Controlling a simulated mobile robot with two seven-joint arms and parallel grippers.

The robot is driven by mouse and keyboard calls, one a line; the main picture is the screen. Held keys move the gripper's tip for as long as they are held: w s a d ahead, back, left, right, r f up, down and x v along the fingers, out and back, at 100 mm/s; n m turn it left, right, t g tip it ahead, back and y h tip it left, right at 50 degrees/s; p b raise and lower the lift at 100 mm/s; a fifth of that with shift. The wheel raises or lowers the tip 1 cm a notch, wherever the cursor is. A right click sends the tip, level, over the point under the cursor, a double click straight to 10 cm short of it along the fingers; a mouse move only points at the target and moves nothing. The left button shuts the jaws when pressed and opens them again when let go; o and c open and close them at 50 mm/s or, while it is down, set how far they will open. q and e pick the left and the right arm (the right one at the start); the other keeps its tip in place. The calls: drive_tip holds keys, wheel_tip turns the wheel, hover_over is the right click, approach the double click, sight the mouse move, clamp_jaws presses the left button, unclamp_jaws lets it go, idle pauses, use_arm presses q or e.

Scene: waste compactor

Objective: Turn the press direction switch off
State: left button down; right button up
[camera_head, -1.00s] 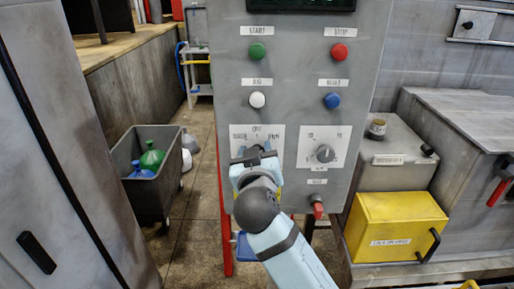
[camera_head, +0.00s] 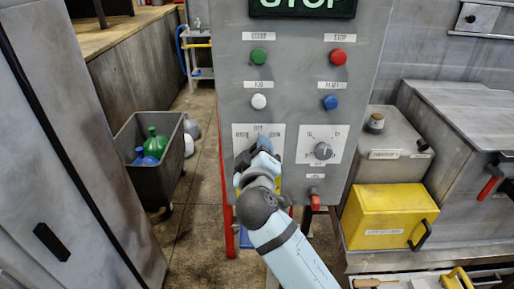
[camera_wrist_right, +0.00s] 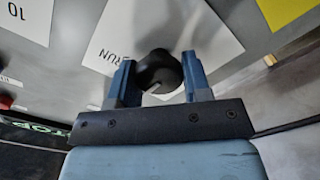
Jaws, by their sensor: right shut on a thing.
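The press direction switch has a white label plate (camera_head: 240,133) on the lower left of the grey control panel. My right gripper (camera_head: 258,146) is at this plate and covers its knob in the head view. In the right wrist view the black round knob (camera_wrist_right: 160,72) sits between the two blue fingers of my right gripper (camera_wrist_right: 158,78), which is shut on it. The word "RUN" shows on the label beside the knob. My left gripper is in neither view.
Green, red, white and blue buttons sit above, under a display (camera_head: 303,6) reading "STOP". A bin (camera_head: 160,185) stands left and a yellow box (camera_head: 390,217) right.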

idle(0.4)
drive_tip(key=o, duration=0.9)
drive_tip(key=shift+w, duration=0.1)
drive_tip(key=shift+f, duration=0.1)
